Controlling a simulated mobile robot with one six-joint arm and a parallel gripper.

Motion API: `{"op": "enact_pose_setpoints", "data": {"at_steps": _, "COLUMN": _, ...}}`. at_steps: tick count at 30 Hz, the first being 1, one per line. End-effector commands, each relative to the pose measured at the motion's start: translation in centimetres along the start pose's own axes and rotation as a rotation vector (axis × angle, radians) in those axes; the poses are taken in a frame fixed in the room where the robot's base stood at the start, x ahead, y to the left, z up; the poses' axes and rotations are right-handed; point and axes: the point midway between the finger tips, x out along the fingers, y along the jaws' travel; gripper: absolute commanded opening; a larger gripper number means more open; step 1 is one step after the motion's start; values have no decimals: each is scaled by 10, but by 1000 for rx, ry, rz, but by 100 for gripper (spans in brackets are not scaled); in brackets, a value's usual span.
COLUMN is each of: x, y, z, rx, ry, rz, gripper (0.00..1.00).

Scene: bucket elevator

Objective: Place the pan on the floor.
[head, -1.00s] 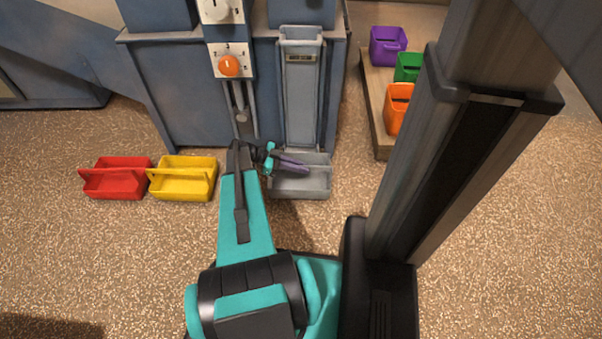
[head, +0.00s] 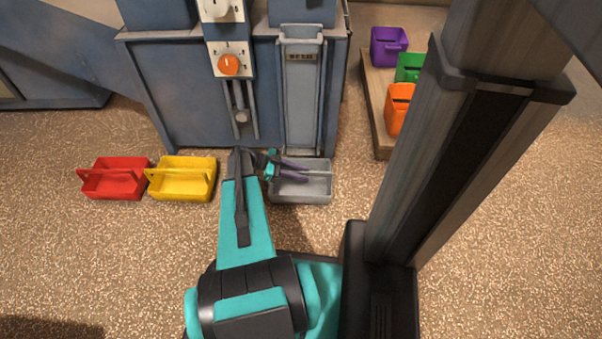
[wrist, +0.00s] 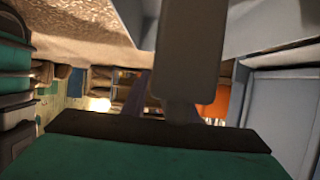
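The pan (head: 316,194) is a grey open tray with a bar handle across its top. It is level, in front of the grey chute, and appears to rest on the floor (head: 300,232). My gripper (head: 305,171) is over the pan from its left side. Its two purple fingers look spread apart, one on each side of the handle. Contact between fingers and handle is too small to tell. In the wrist view a grey bar (wrist: 188,55), seemingly the handle, stands close in front, with a dim purple finger beside it.
A yellow pan (head: 183,191) and a red pan (head: 113,190) stand on the floor to the left. The blue machine (head: 185,90) with its grey chute (head: 301,95) is behind. Purple, green and orange bins stand on a pallet (head: 384,150) at right.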

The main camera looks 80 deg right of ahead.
Motion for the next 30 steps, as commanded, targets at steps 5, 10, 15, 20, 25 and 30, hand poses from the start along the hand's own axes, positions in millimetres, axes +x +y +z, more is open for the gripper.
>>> {"op": "enact_pose_setpoints", "data": {"at_steps": 5, "x": 0, "y": 0, "z": 0, "rx": 0, "ry": 0, "rz": 0, "gripper": 26}}
{"op": "enact_pose_setpoints", "data": {"at_steps": 10, "x": -3, "y": 0, "z": -1, "rx": 0, "ry": 0, "rz": 0, "gripper": 26}}
{"op": "enact_pose_setpoints", "data": {"at_steps": 15, "x": -18, "y": -1, "z": -2, "rx": 0, "ry": 0, "rz": -1, "gripper": 26}}
{"op": "enact_pose_setpoints", "data": {"at_steps": 20, "x": -41, "y": -2, "z": -3, "rx": 0, "ry": 0, "rz": -2, "gripper": 26}}
{"op": "enact_pose_setpoints", "data": {"at_steps": 25, "x": -68, "y": -2, "z": -3, "rx": 1, "ry": 0, "rz": -2, "gripper": 26}}
{"op": "enact_pose_setpoints", "data": {"at_steps": 30, "x": -94, "y": -1, "z": -2, "rx": 0, "ry": 0, "rz": -1, "gripper": 26}}
